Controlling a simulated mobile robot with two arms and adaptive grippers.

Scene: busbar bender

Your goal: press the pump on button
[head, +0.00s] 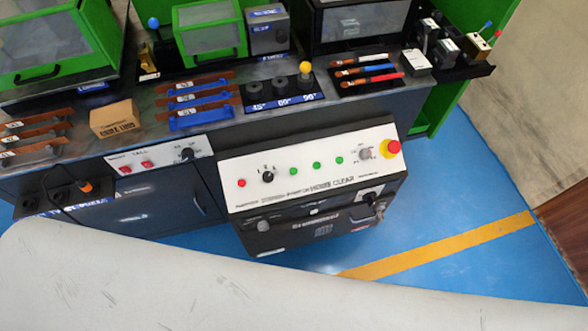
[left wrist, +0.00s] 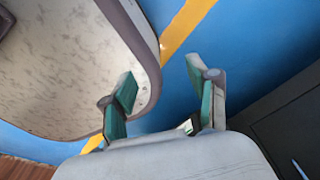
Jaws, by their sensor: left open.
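The control console (head: 300,205) stands at the front of the bench in the head view, with a white sloped panel (head: 245,168). On it are a red button (head: 241,183), a black knob (head: 267,177), and three green buttons: left (head: 290,171), middle (head: 317,165) and right (head: 340,160). The labels are too small to tell which is pump on. A red emergency stop on yellow (head: 390,148) is at the right end. My left gripper (left wrist: 165,103) shows only in the left wrist view, open and empty over blue floor, apart from the console buttons. My right gripper is not in view.
A smaller panel (head: 160,156) with red switches is left of the console. A cardboard box (head: 114,118), tools and green machines (head: 210,32) fill the bench. Blue floor (head: 450,190) with a yellow stripe (head: 440,245) is clear at the right.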

